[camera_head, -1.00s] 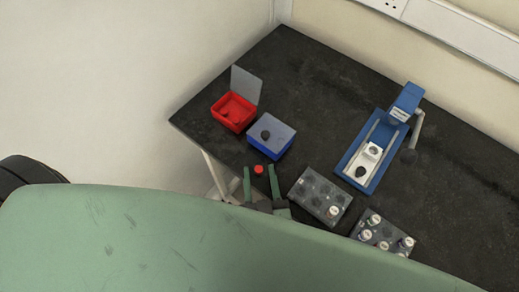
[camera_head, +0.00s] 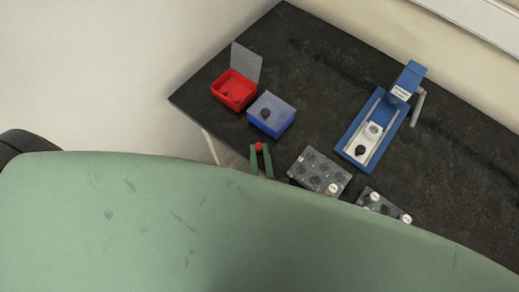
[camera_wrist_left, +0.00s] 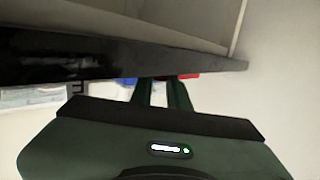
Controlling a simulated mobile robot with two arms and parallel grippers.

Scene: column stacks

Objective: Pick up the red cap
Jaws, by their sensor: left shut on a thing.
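The small red cap (camera_head: 258,146) is at the tips of my left gripper (camera_head: 259,149), near the table's near edge in the head view. The green fingers are closed in on it from both sides. I cannot tell whether the cap still touches the table. In the left wrist view the gripper fingers (camera_wrist_left: 165,84) point away from the camera towards the table, and I cannot make out the cap for certain there. My right gripper is not in view.
A red open box (camera_head: 236,100) and a blue box (camera_head: 262,127) with a dark piece stand beyond the gripper on the dark table (camera_head: 330,75). A grey rack (camera_head: 318,170) is just right, another rack (camera_head: 383,204) further right, and a blue press (camera_head: 377,128) behind them.

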